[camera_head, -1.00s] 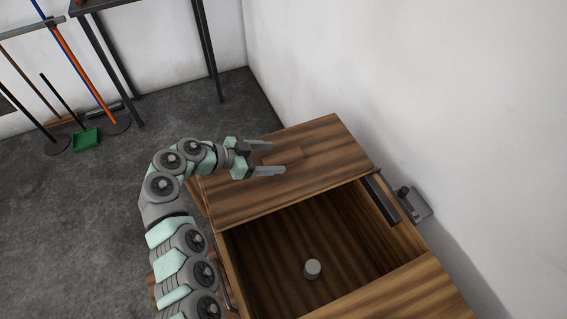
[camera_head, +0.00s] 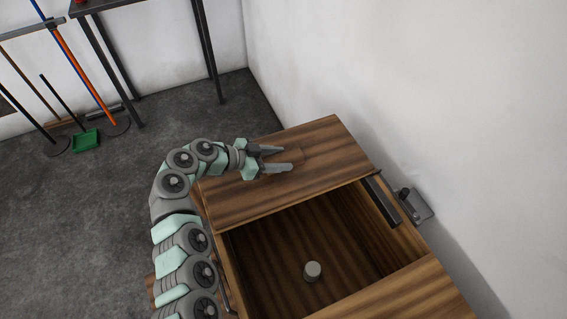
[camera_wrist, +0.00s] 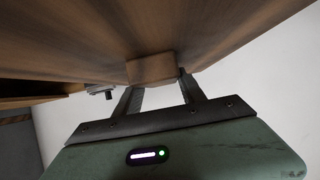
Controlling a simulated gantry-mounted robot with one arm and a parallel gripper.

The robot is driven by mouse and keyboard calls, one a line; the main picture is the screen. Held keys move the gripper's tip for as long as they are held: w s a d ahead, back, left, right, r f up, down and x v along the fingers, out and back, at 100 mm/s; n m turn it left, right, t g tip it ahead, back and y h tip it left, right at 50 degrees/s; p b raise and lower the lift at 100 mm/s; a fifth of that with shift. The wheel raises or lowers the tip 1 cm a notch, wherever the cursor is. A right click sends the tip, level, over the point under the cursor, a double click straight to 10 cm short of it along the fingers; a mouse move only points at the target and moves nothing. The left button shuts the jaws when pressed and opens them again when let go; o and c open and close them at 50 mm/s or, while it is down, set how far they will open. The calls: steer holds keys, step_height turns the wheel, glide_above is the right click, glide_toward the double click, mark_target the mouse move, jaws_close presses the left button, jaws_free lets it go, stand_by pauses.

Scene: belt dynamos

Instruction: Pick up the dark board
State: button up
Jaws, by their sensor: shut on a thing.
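The dark board (camera_head: 297,156) is a small flat brown piece lying on the wooden top of the cabinet, almost the same colour as that top. My gripper (camera_head: 287,158) reaches in from the left, low over the top, and is shut on the board with one finger on each side. In the wrist view the board's end (camera_wrist: 150,68) shows as a brown block between the fingers of my gripper (camera_wrist: 157,82). Part of the board is hidden by the fingers. I see no clear gap between board and top.
The wooden cabinet (camera_head: 237,208) has an open compartment in front of the board, with a small grey cylinder (camera_head: 312,271) inside. A dark metal bar (camera_head: 381,198) sits at the compartment's right edge. A white wall (camera_head: 430,110) rises close behind and to the right.

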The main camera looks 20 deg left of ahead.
jaws_close()
steer(key=shift+r, duration=0.15)
stand_by(0.4)
